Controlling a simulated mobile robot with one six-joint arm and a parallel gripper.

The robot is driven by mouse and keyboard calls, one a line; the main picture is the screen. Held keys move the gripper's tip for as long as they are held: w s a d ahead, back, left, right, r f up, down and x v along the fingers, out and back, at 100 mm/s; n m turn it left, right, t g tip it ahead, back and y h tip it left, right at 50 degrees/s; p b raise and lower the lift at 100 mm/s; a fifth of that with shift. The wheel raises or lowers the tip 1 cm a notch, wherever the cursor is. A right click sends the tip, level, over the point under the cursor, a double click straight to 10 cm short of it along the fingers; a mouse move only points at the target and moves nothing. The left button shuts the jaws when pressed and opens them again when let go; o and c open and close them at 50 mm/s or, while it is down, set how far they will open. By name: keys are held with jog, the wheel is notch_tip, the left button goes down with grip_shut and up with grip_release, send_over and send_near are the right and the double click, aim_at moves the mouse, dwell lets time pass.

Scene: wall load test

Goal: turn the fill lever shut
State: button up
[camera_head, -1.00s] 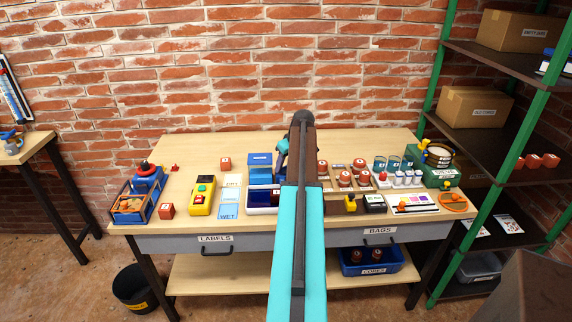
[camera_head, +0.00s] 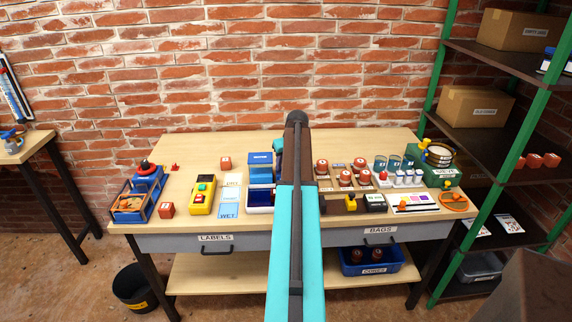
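I cannot make out with certainty which part is the fill lever. At the far left, a gauge panel with a blue frame and red marks (camera_head: 12,95) leans by the wall, and a small blue fitting with an orange part (camera_head: 13,136) sits below it on the side table; the picture edge cuts both off. My arm reaches forward over the middle of the workbench. Its end shows only as a small blue piece left of the dark link; my gripper's fingers are hidden behind the arm.
The workbench (camera_head: 190,150) carries a blue device (camera_head: 149,176), a yellow switch box (camera_head: 202,195), red-brown jars (camera_head: 345,178) and a green sieve unit (camera_head: 440,160). A green-posted shelf (camera_head: 440,75) stands right. A black bucket (camera_head: 134,285) is on the floor. The bench's back strip is clear.

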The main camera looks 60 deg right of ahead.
jog(key=shift+w+a+m+g+h, duration=0.1)
jog(key=shift+m+g+h, duration=0.2)
jog(key=shift+m, duration=0.75)
jog(key=shift+w+m+g+h, duration=0.1)
jog(key=shift+m+h, duration=0.3)
jog(key=shift+m, duration=0.65)
jog(key=o, duration=0.8)
jog(key=shift+c, duration=0.2)
jog(key=shift+s+r, duration=0.1)
jog(key=shift+r, duration=0.05)
jog(key=b+v, duration=0.2)
jog(key=v, duration=1.1)
jog(key=shift+r, duration=0.3)
